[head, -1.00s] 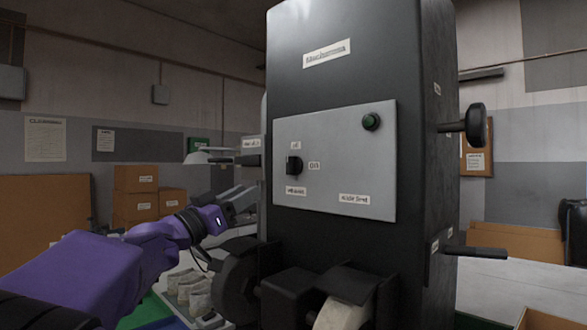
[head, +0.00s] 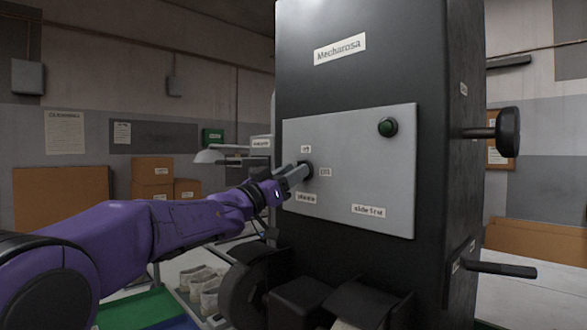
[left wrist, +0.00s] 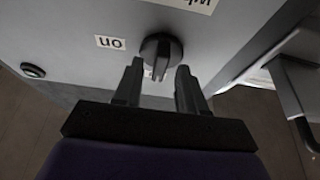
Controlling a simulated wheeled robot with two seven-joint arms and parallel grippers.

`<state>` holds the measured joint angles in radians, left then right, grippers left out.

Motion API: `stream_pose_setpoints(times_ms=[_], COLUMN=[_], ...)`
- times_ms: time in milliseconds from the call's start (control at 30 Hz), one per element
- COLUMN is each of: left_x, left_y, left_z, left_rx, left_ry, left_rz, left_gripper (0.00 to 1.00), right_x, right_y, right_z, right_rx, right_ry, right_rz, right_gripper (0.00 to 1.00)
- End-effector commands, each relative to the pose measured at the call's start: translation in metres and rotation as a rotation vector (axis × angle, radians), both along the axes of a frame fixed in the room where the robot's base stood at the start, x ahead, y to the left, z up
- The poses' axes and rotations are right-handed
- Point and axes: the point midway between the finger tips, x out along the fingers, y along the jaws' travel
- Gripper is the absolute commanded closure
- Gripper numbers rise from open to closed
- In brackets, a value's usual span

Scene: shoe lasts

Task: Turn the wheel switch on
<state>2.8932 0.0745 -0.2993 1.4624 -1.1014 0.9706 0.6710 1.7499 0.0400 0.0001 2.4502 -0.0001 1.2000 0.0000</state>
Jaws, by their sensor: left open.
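The wheel switch is a small black rotary knob (head: 308,169) on the grey panel (head: 356,195) of a tall black machine. The panel has one small label above it and an "on" label (head: 325,172) to its right. In the left wrist view the knob (left wrist: 160,47) shows with its raised ridge upright in the picture, not towards the "on" label (left wrist: 110,42) at its left. My left gripper (head: 303,170) is at the knob, partly covering it. In the left wrist view its open fingers (left wrist: 160,70) flank the ridge; contact cannot be told. My right gripper is out of view.
A green button (head: 387,127) sits higher right on the panel. A black handle (head: 508,132) and a lever (head: 500,269) stick out at the machine's right side. Dark wheel housings (head: 250,290) are below the panel. Cardboard boxes (head: 152,172) stand at the back left.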

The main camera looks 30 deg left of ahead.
Motion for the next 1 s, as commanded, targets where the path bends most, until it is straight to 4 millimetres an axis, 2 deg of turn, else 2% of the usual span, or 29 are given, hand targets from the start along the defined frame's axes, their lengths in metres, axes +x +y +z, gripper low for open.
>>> stream_pose_setpoints(times_ms=[233, 300, 367, 733, 1000], left_x=[0.0016, 0.0015, 0.0015, 0.0014, 0.0017], left_y=[-0.0007, -0.0005, -0.0005, 0.0000, 0.0008], left_z=[-0.0005, -0.0005, -0.0004, -0.0003, -0.0009], left_rx=[-0.001, -0.001, -0.001, 0.025, 0.164], left_ry=[0.000, 0.000, 0.000, -0.010, -0.058], left_rz=[-0.002, -0.002, -0.002, -0.001, -0.001], left_gripper=[0.60, 0.82, 1.00, 1.00, 1.00], right_x=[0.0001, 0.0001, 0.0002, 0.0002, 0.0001], right_y=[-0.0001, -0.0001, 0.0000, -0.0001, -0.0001], right_z=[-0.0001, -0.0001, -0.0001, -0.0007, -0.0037], right_rx=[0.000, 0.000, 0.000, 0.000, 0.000], right_ry=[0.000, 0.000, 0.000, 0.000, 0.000], right_rz=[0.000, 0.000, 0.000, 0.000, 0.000], right_gripper=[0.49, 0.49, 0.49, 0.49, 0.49])
